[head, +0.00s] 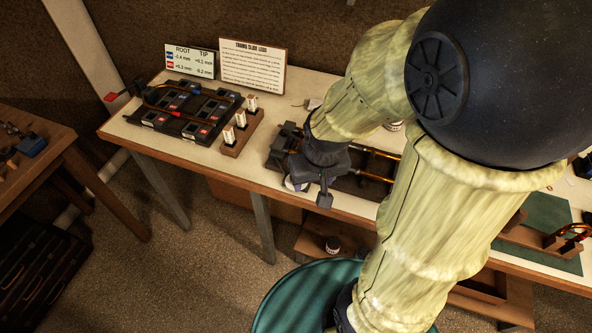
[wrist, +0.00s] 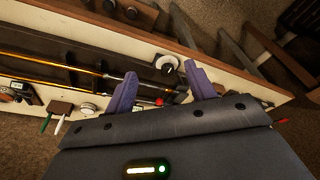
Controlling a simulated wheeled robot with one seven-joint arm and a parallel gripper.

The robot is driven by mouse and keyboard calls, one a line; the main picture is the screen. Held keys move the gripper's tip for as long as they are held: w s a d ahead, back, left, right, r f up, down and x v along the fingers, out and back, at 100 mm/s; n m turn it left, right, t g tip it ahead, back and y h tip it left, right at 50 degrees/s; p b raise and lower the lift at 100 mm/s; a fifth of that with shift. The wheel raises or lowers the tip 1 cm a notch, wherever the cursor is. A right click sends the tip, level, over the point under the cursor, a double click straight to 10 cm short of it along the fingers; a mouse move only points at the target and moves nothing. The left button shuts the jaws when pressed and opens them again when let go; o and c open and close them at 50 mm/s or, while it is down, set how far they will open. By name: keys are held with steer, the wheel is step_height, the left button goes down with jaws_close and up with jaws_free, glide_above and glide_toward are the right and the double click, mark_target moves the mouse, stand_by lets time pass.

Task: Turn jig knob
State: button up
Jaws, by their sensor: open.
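The jig (head: 372,187) is a long dark fixture with brass tubes on the pale bench, partly hidden behind my arm in the head view. In the wrist view the dark jig body (wrist: 50,47) runs along the bench. The jig knob (wrist: 167,65) is a black knob on a white dial, near the bench's edge. My gripper (wrist: 160,70) is open, with its two purple fingertips apart and the knob showing between them. I cannot tell whether they touch it. In the head view my gripper (head: 310,191) is low at the jig's left end, and the knob is mostly hidden there.
A black tray (head: 187,113) of small parts and a wooden block (head: 243,132) with white-topped pieces stand left of the jig. Two signs (head: 252,66) stand behind. A teal round stool (head: 300,298) is in front. Another bench (head: 40,165) is at left.

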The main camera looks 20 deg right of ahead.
steer(key=w+r+m+g+p, duration=0.2)
steer(key=w+m, duration=0.3)
steer(key=w, duration=0.9)
steer(key=shift+r+g, duration=0.25)
steer(key=shift+g, duration=0.05)
step_height(320, 180, down, 18)
steer(key=shift+r+p, duration=0.25)
steer(key=shift+p, duration=0.75)
steer(key=c, duration=1)
